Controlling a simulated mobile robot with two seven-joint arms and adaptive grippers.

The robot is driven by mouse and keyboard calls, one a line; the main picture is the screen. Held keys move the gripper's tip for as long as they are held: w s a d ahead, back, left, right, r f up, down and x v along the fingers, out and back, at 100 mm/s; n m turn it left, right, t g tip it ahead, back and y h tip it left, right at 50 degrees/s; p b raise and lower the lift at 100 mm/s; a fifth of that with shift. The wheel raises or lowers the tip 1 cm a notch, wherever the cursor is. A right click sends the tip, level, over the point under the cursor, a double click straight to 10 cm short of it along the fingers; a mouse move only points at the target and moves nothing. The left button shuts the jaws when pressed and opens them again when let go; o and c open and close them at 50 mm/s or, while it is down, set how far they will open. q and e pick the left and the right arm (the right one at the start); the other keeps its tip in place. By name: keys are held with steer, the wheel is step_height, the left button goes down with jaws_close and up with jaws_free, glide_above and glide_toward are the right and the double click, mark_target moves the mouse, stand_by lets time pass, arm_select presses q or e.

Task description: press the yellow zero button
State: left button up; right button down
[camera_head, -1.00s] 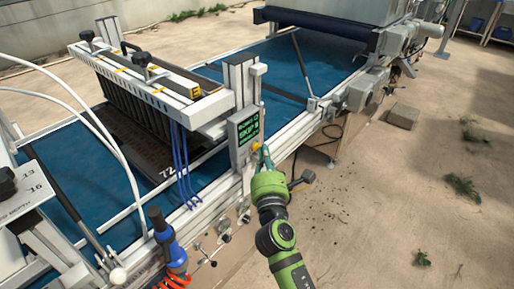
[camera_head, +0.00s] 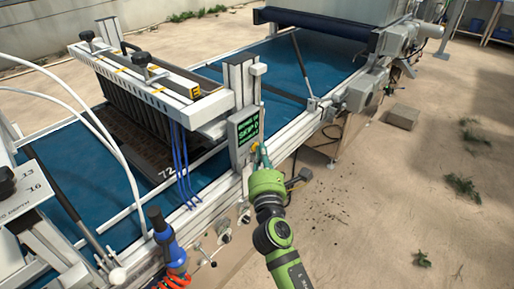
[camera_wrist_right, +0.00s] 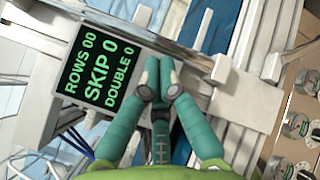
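The display box (camera_head: 243,133) is fixed to the machine's side rail. In the right wrist view its screen (camera_wrist_right: 98,75) reads ROWS 00, SKIP 0, DOUBLE 0 in green. A small bit of the yellow button (camera_head: 254,147) shows at the box's lower right corner, mostly covered by my right gripper (camera_head: 262,151). In the right wrist view the teal fingers of my right gripper (camera_wrist_right: 159,79) are together, with nothing seen between them. Their tips are at the box's edge and hide the button there. I cannot tell whether they touch it. My left gripper is not in view.
A seed tray (camera_head: 149,158) lies on the blue belt (camera_head: 97,168) under the seeder head (camera_head: 150,82). Blue tubes (camera_head: 181,165) hang left of the display. A blue-handled tool (camera_head: 160,225) stands at the front rail. Open sandy ground (camera_head: 400,190) lies to the right.

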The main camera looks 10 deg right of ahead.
steer(key=shift+w+a, duration=0.1)
steer(key=shift+a, duration=0.05)
stand_by(0.4)
steer(key=shift+s+d+p, duration=0.3)
steer(key=shift+s+d, duration=0.3)
steer(key=shift+s, duration=0.15)
steer(key=s+d, duration=0.1)
steer(key=s, duration=0.1)
steer(key=s+d+p, duration=0.1)
steer(key=s+d, duration=0.1)
stand_by(0.9)
